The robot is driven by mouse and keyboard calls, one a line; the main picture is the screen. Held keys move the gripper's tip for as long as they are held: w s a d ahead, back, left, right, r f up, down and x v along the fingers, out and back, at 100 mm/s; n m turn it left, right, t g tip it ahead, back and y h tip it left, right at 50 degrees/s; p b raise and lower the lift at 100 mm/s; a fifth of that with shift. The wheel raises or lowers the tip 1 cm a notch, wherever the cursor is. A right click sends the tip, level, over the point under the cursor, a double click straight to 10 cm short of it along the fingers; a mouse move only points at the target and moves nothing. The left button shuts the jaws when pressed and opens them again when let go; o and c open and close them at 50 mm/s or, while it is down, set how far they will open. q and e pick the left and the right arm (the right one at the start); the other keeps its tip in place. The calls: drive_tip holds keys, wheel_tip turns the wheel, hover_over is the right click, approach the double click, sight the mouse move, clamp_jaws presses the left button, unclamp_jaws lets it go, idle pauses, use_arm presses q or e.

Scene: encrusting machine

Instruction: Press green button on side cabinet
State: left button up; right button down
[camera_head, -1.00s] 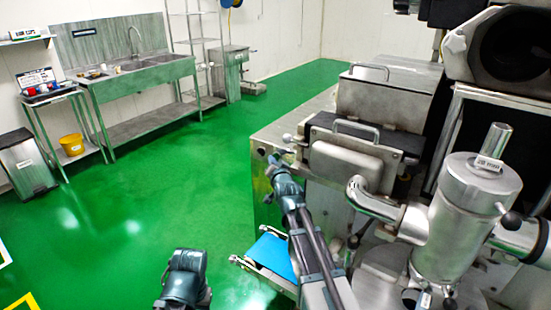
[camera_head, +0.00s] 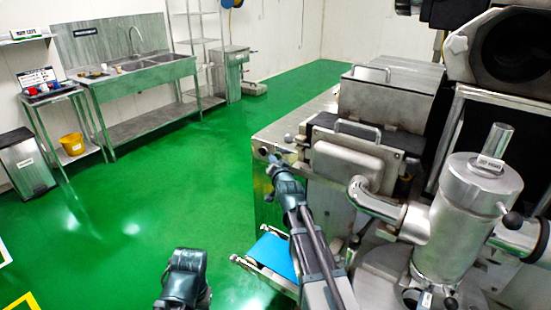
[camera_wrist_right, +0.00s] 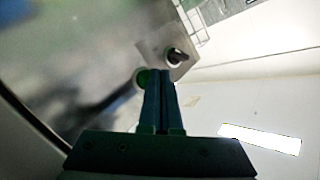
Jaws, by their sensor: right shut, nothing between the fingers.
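The side cabinet (camera_head: 268,203) is the metal housing of the machine right of centre in the head view. My right gripper (camera_head: 272,160) is at its upper left edge, with the forearm reaching up from below. In the right wrist view the shut, empty fingers (camera_wrist_right: 162,73) point at a metal panel (camera_wrist_right: 152,48). The green button (camera_wrist_right: 142,77) shows just left of the fingertips and is partly hidden by them. I cannot tell whether they touch. A dark switch knob (camera_wrist_right: 177,56) sits above right of the button. I cannot make out the button in the head view.
A blue conveyor belt (camera_head: 272,254) lies beside my right arm. A steel cylinder (camera_head: 466,205) with pipes stands at the right. The green floor (camera_head: 150,215) to the left is clear. A sink bench (camera_head: 140,72) stands against the far wall.

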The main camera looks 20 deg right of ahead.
drive_tip(key=shift+w+d+r, duration=0.15)
drive_tip(key=shift+w+d, duration=0.05)
drive_tip(key=shift+d, duration=0.3)
drive_tip(key=shift+s+a+f, duration=0.1)
drive_tip(key=shift+s+f, duration=0.15)
drive_tip(key=shift+s, duration=0.3)
drive_tip(key=shift+s+a, duration=0.85)
drive_tip(key=shift+a, duration=0.2)
drive_tip(key=shift+s+a, duration=0.85)
drive_tip(key=shift+a, duration=0.2)
drive_tip(key=shift+a, duration=0.1)
